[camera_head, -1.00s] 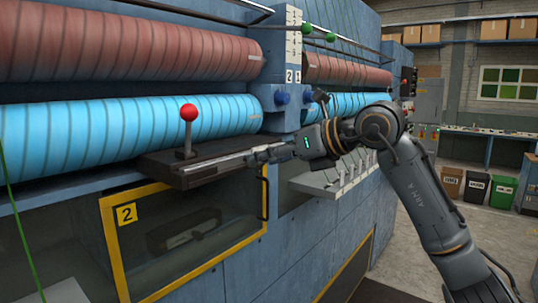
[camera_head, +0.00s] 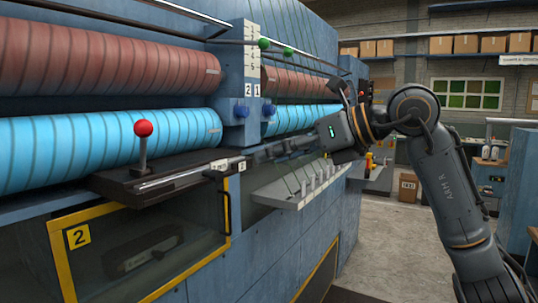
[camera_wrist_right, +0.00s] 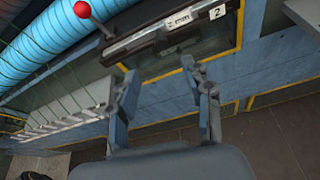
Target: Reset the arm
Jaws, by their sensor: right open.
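My right arm comes in from the right in the head view. Its gripper (camera_head: 272,151) is blurred in front of the machine, beside the right end of the dark lever ledge (camera_head: 130,186). In the right wrist view my right gripper (camera_wrist_right: 161,71) has its two fingers apart, with nothing between them. A red-knobbed lever (camera_head: 143,130) stands upright on the ledge; the red knob also shows at the top of the right wrist view (camera_wrist_right: 82,9). The gripper is apart from the lever. My left gripper is in neither view.
Blue rollers (camera_head: 110,145) and red rollers (camera_head: 100,68) run along the blue machine. A yellow-framed window marked 2 (camera_head: 78,237) sits below the ledge. A pale shelf with small levers (camera_head: 290,188) is close to the gripper. Open floor (camera_head: 385,240) lies beyond, with a box (camera_head: 408,187).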

